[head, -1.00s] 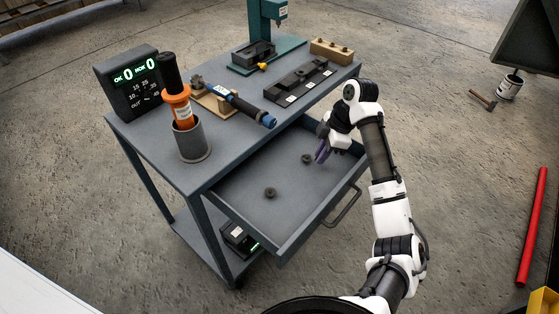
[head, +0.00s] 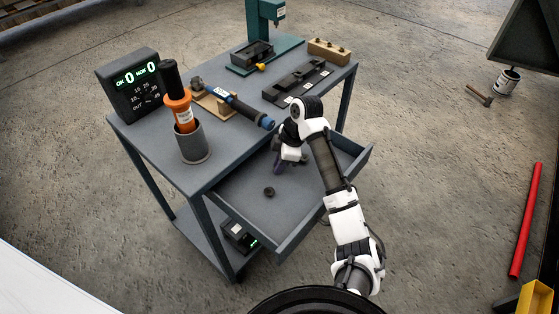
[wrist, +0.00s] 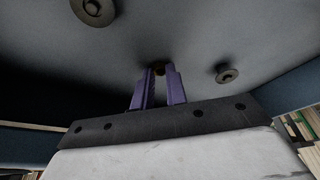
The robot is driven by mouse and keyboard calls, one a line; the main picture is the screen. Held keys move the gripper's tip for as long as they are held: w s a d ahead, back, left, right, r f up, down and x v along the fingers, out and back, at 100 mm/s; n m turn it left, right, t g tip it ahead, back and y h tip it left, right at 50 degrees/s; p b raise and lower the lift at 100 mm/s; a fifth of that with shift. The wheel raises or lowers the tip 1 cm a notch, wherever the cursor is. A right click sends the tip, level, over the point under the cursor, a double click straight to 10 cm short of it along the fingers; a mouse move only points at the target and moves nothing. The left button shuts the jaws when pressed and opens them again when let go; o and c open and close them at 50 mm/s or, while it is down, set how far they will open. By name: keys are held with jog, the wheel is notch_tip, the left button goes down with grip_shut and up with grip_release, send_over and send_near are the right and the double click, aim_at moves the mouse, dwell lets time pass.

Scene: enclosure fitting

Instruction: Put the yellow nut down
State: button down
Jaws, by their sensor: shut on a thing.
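My gripper (wrist: 158,88) has purple fingers and is shut on a small nut-like thing (wrist: 159,68) at its fingertips. In the wrist view this looks dark brownish in shade, and its true colour is hard to tell. In the head view my gripper (head: 279,166) is over the open drawer (head: 235,199), and the held thing is hidden. One dark round nut (head: 269,192) lies on the drawer floor. In the wrist view two nuts lie on either side of the fingers, one at upper left (wrist: 93,11) and one at right (wrist: 228,74).
The cart top (head: 166,151) carries a counter box (head: 131,85), a cup (head: 193,145) with an orange tool, a blue-black driver (head: 238,105), a black block (head: 299,84) and a green press (head: 266,30). A small yellow thing (head: 260,67) is at the press. The drawer's front-left floor is clear.

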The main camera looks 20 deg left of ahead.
jog(key=c, duration=1.4)
grip_release()
jog(key=b+v, duration=0.1)
jog(key=v, duration=1.1)
jog(key=shift+d, duration=0.1)
